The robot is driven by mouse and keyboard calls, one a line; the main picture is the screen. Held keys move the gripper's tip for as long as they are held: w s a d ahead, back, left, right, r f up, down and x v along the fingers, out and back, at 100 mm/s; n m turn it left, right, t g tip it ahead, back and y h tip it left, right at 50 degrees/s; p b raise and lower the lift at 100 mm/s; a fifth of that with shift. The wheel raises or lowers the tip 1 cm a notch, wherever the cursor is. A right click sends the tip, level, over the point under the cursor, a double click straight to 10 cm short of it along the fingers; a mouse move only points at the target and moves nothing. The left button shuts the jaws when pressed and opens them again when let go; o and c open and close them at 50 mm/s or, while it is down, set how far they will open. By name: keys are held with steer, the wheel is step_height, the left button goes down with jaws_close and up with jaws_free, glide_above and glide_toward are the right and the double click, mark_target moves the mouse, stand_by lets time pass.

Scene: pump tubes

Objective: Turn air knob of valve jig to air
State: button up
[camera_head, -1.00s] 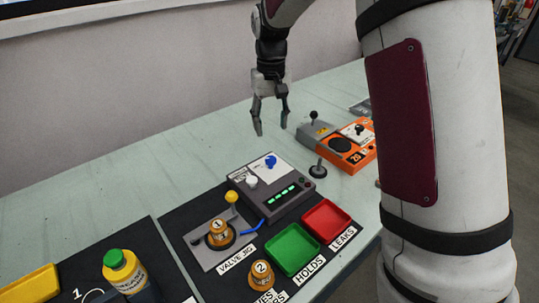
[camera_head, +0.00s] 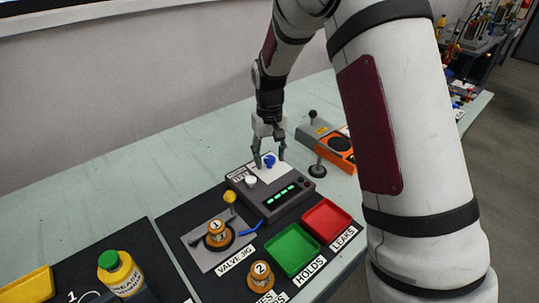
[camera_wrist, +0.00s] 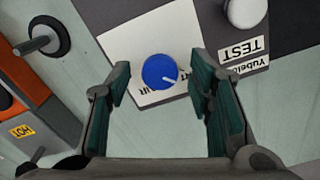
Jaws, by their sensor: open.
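The blue air knob (camera_head: 269,161) sits on a white label plate (camera_head: 279,173) on top of the dark grey valve jig box (camera_head: 290,206). In the wrist view my gripper's fingers (camera_wrist: 160,85) flank the knob without visible contact. A white knob (camera_head: 250,182) is beside it on the box.
A black lever post (camera_head: 317,168) and an orange unit (camera_head: 341,150) stand right of the box. A red tray (camera_head: 327,219), a green tray (camera_head: 292,249) and a valve marked 1 (camera_head: 217,233) lie in front. The table behind left is clear.

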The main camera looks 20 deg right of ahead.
jaws_close()
steer(key=shift+m, duration=0.3)
steer(key=m+p, duration=0.1)
steer(key=m, duration=0.2)
steer(key=shift+m, duration=0.3)
steer(key=m+p, duration=0.1)
steer(key=m, duration=0.3)
steer(key=shift+m, duration=0.3)
steer(key=m+p, duration=0.1)
steer(key=m, duration=0.3)
steer(key=shift+m+p, duration=0.3)
steer(key=shift+p, duration=0.05)
steer(key=shift+m+p, duration=0.6)
steer(key=shift+m, duration=1.6)
